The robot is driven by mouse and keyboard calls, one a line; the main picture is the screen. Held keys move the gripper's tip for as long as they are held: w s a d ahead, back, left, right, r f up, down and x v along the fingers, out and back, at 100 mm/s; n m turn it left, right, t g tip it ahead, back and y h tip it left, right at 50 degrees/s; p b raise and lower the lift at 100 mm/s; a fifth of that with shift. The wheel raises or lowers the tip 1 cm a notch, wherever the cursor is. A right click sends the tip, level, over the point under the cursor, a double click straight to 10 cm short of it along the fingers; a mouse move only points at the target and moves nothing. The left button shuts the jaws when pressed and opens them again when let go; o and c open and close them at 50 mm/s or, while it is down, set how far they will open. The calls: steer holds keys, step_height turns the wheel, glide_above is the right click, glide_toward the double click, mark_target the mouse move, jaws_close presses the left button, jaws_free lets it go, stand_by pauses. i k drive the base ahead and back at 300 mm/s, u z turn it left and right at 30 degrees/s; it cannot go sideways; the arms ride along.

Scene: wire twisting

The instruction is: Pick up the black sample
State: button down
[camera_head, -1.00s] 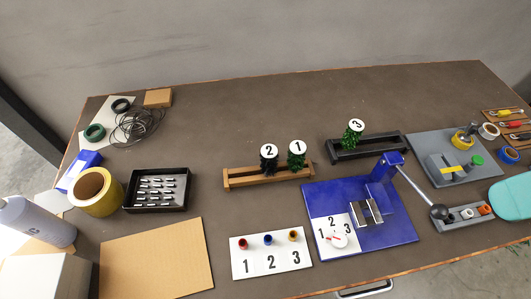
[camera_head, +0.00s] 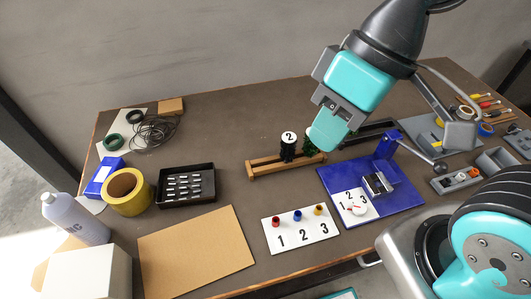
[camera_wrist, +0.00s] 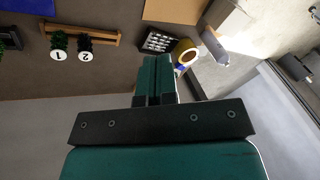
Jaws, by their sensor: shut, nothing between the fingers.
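The black sample (camera_head: 288,149) with a white cap marked 2 stands upright in the wooden rack (camera_head: 262,169). It also shows in the wrist view (camera_wrist: 85,43), at the left, beside the green sample (camera_wrist: 58,41) marked 1. In the head view the green sample (camera_head: 308,145) is partly hidden by my gripper. My gripper (camera_head: 323,142) is shut and empty, pointing down, and appears just right of the black sample in the picture. In the wrist view its fingers (camera_wrist: 154,78) are together, well to the right of the black sample.
A blue fixture (camera_head: 405,195) with an upright post and lever stands front right. A white numbered board (camera_head: 300,248), a cardboard sheet (camera_head: 195,250), a black tray (camera_head: 187,200) and a yellow tape roll (camera_head: 127,192) lie in front and left.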

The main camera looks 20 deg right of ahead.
mark_target(289, 141)
steer(key=z, duration=2.55)
steer(key=k, duration=1)
steer(key=u, duration=1.75)
steer(key=i, duration=0.5)
steer(key=u, duration=0.05)
